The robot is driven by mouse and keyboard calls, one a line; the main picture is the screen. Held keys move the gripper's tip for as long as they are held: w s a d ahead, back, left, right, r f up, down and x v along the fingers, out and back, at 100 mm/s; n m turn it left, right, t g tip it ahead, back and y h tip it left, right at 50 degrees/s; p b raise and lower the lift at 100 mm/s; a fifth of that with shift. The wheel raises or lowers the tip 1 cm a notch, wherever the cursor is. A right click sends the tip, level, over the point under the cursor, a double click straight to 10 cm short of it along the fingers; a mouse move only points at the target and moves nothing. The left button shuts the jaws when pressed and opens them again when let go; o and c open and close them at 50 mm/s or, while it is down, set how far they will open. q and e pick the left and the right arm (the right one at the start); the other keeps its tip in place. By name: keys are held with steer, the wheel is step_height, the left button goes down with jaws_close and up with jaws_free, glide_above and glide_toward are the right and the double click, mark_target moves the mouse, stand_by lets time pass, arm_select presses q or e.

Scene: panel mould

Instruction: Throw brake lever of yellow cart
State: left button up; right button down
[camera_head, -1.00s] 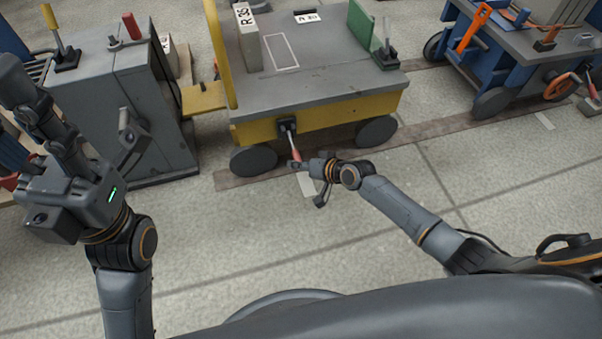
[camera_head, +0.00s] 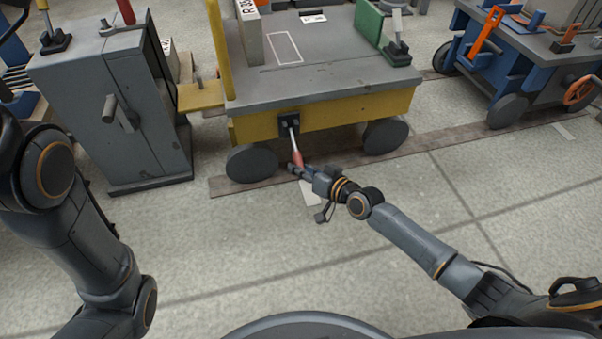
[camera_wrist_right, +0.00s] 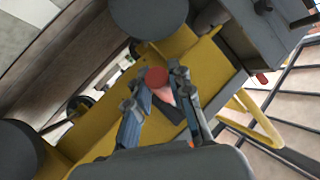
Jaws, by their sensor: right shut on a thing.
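The yellow cart (camera_head: 331,119) stands in the upper middle of the head view, with a grey top. Its brake lever (camera_head: 296,150) has a metal shaft and a red grip, and hangs down from a black bracket (camera_head: 289,122) on the cart's near side. My right gripper (camera_head: 296,169) is at the lower end of the lever, shut on the red grip. In the right wrist view the red grip (camera_wrist_right: 157,78) shows between the two fingers (camera_wrist_right: 163,92). My left arm is at the left edge; its gripper is out of the picture.
A grey cabinet (camera_head: 112,120) stands left of the cart, joined by a yellow bar (camera_head: 200,95). A blue cart (camera_head: 530,65) stands at the right. A green block (camera_head: 370,22) and a grey block (camera_head: 249,35) are on the yellow cart. The near floor is clear.

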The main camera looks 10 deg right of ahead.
steer(key=shift+f, duration=0.15)
steer(key=c, duration=1.2)
jaws_free()
steer(key=shift+o, duration=0.2)
steer(key=v, duration=1.2)
steer(key=shift+a, duration=0.1)
